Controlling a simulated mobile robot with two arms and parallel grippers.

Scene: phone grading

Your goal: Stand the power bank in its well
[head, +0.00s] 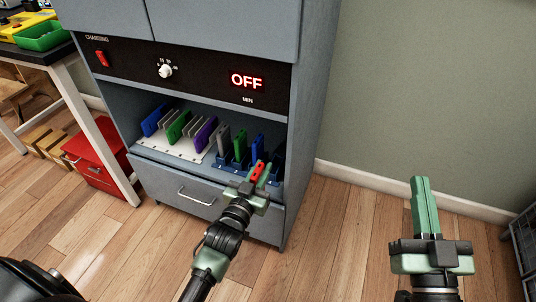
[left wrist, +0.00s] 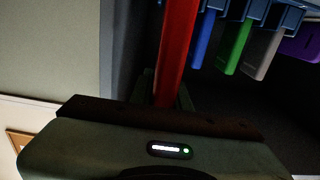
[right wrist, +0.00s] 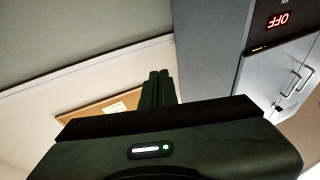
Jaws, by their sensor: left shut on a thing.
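My left gripper (head: 257,175) is shut on a red slab (head: 257,169), which I take to be the power bank. The slab (left wrist: 178,45) also shows long and upright between the fingers in the left wrist view. It is at the front right of a blue rack (left wrist: 268,12) with wells in the cabinet bay. Grey (head: 223,138), green (head: 239,144) and blue (head: 257,146) slabs stand in this rack. The gripper hides part of the rack's right end, so I cannot tell whether the red slab touches a well. My right gripper (head: 421,180) is shut and empty, away from the cabinet.
A white rack (head: 160,147) with blue, green and purple slabs stands left in the bay. The bay's right wall (head: 284,140) is close to my left gripper. A drawer (head: 180,193) is below.

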